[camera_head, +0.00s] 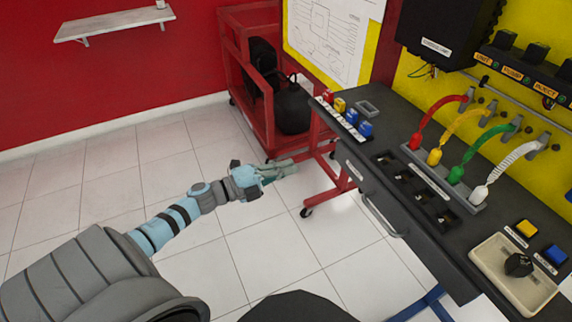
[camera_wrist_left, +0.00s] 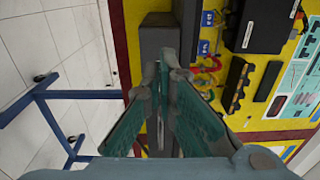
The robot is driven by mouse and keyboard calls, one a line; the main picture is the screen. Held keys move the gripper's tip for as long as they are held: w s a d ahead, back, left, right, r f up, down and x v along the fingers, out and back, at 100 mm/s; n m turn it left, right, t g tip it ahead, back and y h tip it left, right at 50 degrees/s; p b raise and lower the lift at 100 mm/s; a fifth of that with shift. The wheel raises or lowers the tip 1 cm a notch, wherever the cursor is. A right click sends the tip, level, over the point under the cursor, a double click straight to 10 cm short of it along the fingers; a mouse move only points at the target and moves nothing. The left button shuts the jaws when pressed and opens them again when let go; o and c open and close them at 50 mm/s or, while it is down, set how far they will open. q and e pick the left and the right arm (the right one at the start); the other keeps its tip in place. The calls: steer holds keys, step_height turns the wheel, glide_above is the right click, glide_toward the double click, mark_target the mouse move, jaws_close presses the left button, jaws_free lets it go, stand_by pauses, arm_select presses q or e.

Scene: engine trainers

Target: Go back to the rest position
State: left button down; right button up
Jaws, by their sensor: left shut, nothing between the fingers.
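My left gripper (camera_head: 284,168) is stretched out over the tiled floor, left of the workbench (camera_head: 355,205) and apart from it. Its fingers are together with nothing between them. In the left wrist view the green-padded fingers of my left gripper (camera_wrist_left: 165,78) converge at their tips, with the bench and yellow panel behind. My right gripper is in neither view.
The bench carries red, yellow, green and white (camera_head: 481,192) plugs on leads, small coloured blocks and a beige tray (camera_head: 478,252). A red cart (camera_head: 230,50) stands behind my gripper. White floor tiles (camera_head: 90,190) are clear at left.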

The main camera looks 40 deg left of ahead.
arm_select(q)
steer(key=shift+s+a, duration=0.25)
steer(key=shift+s, duration=0.1)
